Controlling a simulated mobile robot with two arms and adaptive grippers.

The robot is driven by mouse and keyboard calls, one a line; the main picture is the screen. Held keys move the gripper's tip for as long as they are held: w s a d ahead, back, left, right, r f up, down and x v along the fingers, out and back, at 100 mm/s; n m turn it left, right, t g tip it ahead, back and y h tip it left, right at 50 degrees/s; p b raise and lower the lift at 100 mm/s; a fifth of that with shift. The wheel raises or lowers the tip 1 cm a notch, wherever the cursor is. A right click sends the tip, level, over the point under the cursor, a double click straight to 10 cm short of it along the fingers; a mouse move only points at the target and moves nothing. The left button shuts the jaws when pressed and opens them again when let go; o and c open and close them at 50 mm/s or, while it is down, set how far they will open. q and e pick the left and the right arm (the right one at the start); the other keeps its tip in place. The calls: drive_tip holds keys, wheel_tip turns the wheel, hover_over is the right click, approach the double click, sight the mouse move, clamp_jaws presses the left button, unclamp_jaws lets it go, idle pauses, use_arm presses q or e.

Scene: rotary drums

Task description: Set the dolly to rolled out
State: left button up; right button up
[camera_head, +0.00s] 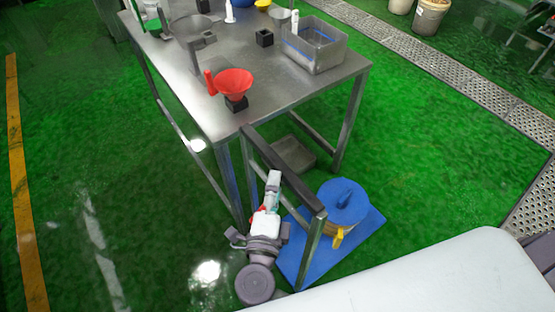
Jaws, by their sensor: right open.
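The dolly has a flat blue platform (352,240) on the floor at the near end of the steel table. Its upright metal frame is topped by a dark handle bar (283,168), which runs from the table corner towards me. A drum with a blue lid (343,200) stands on the platform. My right gripper (273,177) is open beside the handle bar, on its left in the picture; I cannot tell whether they touch. My arm and the frame hide part of the platform. My left gripper is not in view.
The steel table (180,85) holds a red funnel (232,84), a grey bin (318,50) and other small items. A grey tray (293,154) lies low beneath its near end. Green floor (430,140) is clear to the right, up to a perforated drain strip (450,75).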

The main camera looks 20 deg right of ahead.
sight(278, 166)
drive_tip(key=p+x, duration=0.1)
drive_tip(key=x, duration=0.5)
drive_tip(key=shift+w+d, duration=0.1)
drive_tip(key=shift+w, duration=0.1)
drive_tip(key=shift+c, duration=0.2)
clamp_jaws()
